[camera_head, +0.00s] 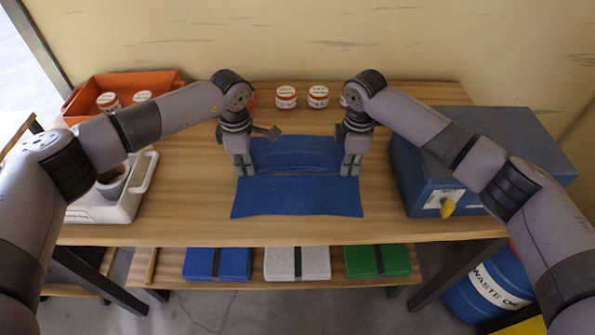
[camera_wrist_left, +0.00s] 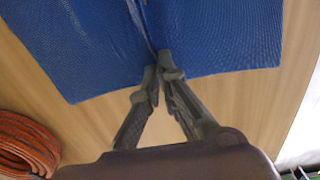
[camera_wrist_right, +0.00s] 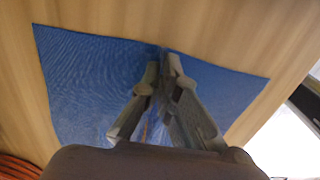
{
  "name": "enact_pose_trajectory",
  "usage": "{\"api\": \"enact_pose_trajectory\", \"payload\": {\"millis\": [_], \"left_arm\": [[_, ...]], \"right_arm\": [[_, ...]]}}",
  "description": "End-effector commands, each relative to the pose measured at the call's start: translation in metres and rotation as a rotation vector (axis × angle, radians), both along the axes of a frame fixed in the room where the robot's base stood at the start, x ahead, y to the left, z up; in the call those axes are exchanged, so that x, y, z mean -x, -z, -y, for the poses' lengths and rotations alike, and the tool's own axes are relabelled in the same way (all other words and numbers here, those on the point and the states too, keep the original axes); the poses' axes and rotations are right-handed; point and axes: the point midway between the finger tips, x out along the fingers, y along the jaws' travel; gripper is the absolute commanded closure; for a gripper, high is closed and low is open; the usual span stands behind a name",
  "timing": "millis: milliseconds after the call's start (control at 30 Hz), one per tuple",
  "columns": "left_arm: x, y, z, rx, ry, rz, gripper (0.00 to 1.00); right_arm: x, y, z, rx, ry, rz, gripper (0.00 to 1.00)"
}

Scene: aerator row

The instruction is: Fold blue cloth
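The blue cloth (camera_head: 297,197) lies on the wooden table, with a crease running across it between my two grippers. My left gripper (camera_head: 245,172) is at the cloth's left edge. In the left wrist view its fingertips (camera_wrist_left: 162,72) are close together on a pinched ridge of the cloth (camera_wrist_left: 215,35). My right gripper (camera_head: 350,170) is at the right edge. In the right wrist view its fingertips (camera_wrist_right: 164,62) are close together at a pinch in the cloth (camera_wrist_right: 95,70). The fingers hide the pinched parts.
A blue box (camera_head: 425,192) with a yellow knob stands right of the cloth. At left are an orange bin (camera_head: 150,82) and a white tray (camera_head: 125,205) holding a cup. Several white jars (camera_head: 318,97) stand behind. The table in front of the cloth (camera_head: 300,230) is clear.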

Motion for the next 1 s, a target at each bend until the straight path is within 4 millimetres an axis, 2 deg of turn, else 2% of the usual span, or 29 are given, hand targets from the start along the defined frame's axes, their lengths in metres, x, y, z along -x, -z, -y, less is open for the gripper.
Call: {"api": "enact_pose_trajectory", "payload": {"millis": [567,1000], "left_arm": [[0.001,-0.001,-0.001,-0.002,0.000,-0.002,1.00],[0.000,-0.033,0.000,-0.001,0.000,0.000,1.00]], "right_arm": [[0.001,0.000,0.001,0.002,0.000,-0.003,1.00],[0.000,-0.033,0.000,0.001,0.000,-0.001,1.00]]}}
